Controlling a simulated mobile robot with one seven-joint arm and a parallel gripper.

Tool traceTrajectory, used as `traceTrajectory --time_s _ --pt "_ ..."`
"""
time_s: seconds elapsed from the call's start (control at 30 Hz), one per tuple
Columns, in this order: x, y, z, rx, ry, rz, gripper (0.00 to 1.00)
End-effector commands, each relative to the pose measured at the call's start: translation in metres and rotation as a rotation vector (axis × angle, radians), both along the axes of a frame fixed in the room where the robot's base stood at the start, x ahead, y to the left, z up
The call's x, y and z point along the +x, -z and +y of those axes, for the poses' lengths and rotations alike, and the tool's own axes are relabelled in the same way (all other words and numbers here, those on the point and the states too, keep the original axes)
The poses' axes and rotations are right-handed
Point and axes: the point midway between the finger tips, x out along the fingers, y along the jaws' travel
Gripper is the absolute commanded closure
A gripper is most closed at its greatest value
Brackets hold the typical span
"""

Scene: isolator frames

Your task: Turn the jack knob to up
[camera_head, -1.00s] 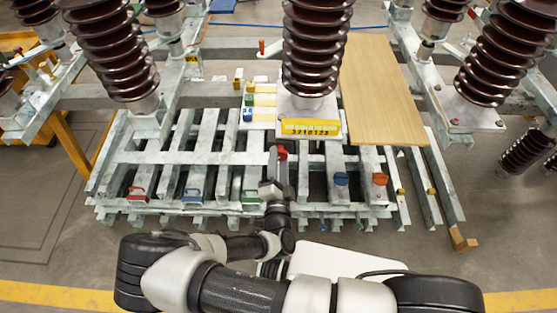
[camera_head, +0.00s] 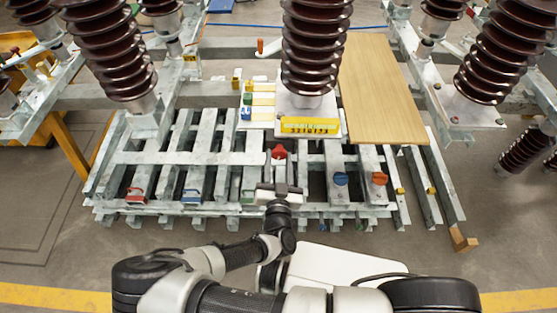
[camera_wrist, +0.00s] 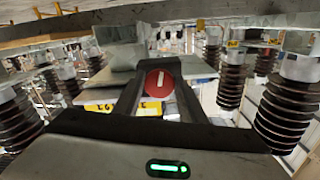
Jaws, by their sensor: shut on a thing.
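The knob is a red round one (camera_head: 279,152) on the frame, below the yellow plate. In the wrist view the red knob (camera_wrist: 159,84) shows its face with a white bar that stands nearly upright in that picture. My gripper (camera_wrist: 160,74) has its two dark fingers on the left and right of the knob, shut on it. In the head view my gripper (camera_head: 279,187) reaches up to the knob from the front, and its fingertips are hard to make out there. I cannot tell which knob bears the name jack.
A blue knob (camera_head: 341,179) and an orange knob (camera_head: 379,178) sit to the right. Red (camera_head: 136,195), blue (camera_head: 191,196) and green (camera_head: 248,197) handles line the front at left.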

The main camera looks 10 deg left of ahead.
Motion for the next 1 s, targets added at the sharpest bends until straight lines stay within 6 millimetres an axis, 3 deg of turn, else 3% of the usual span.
traceTrajectory --time_s 0.67,0.7,0.77,0.8,1.0 --pt "-0.0005 0.001 -0.001 -0.064 0.0 -0.013 0.85" --pt "-0.0006 0.001 -0.001 -0.064 0.0 -0.013 0.59" --pt "-0.0005 0.0009 -0.0009 -0.064 0.0 -0.013 0.49" --pt "-0.0004 0.0008 -0.0009 -0.064 0.0 -0.013 0.46" --pt "-0.0002 0.0003 -0.0006 -0.062 0.0 -0.014 0.46"
